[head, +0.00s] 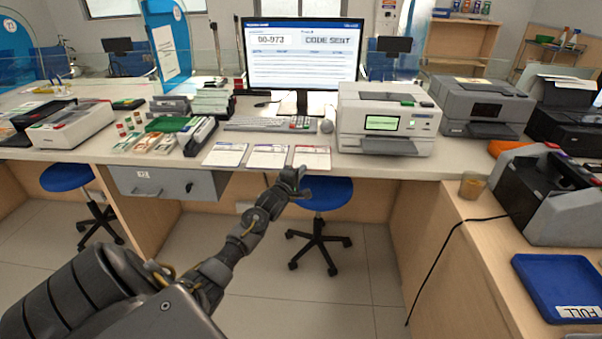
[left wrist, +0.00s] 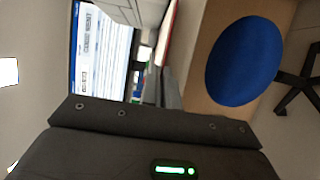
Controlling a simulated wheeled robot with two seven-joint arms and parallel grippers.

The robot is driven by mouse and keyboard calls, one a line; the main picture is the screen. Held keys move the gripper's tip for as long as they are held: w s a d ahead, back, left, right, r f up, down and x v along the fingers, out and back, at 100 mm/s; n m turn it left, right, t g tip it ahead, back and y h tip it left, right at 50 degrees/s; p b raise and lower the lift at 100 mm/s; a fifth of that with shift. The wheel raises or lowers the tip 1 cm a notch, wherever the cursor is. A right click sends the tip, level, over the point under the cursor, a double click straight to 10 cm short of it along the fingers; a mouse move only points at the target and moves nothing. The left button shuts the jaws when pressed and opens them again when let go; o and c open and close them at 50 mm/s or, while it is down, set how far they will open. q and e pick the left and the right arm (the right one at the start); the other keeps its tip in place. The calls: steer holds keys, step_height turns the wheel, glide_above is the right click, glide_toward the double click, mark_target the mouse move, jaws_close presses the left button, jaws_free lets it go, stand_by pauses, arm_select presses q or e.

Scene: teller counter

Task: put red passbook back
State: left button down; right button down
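No closed red passbook can be made out for sure. A white sheet with a red band (head: 312,158) lies flat on the counter's front edge, rightmost of three sheets. In the left wrist view a thin red edge (left wrist: 170,35) shows by the counter. My right gripper is out of view.
A monitor (head: 303,60), keyboard (head: 268,124) and white printer (head: 388,120) stand behind the sheets. A grey printer (head: 482,105) is further right. A blue stool (head: 325,192) is under the counter. A blue tray (head: 560,285) lies on the right-hand desk. Stamps and trays crowd the left.

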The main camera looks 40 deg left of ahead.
arm_select(q)
steer(key=shift+f, duration=0.15)
steer(key=c, duration=1.7)
jaws_free()
